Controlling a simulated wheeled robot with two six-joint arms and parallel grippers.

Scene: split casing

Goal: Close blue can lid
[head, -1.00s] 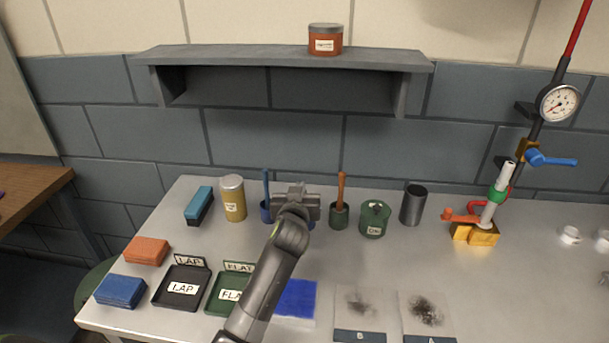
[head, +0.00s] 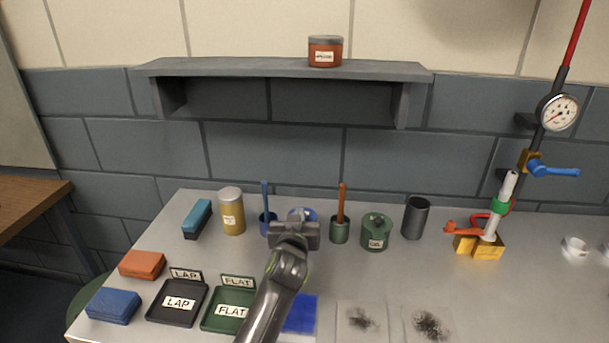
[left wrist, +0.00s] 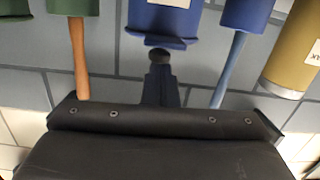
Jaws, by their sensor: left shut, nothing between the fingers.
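The blue can (head: 311,214) stands on the bench behind my left gripper, which hides most of it in the head view. In the upside-down left wrist view the blue can (left wrist: 183,22) shows a white label. Its blue lid (left wrist: 142,40) lies across the can's top, with a dark round knob (left wrist: 160,56). I cannot tell whether the lid is fully seated. My left gripper (head: 293,232) is shut and empty. In the left wrist view its fingers (left wrist: 160,80) point at the knob, very close to it; contact is unclear. My right gripper is out of view.
A blue cup with a blue-handled brush (head: 266,200) stands left of the can, and a green cup with a wooden handle (head: 342,205) right. Beyond are a yellow can (head: 231,215), a green lidded can (head: 375,235) and a dark cup (head: 415,220). A shelf (head: 230,68) hangs above.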

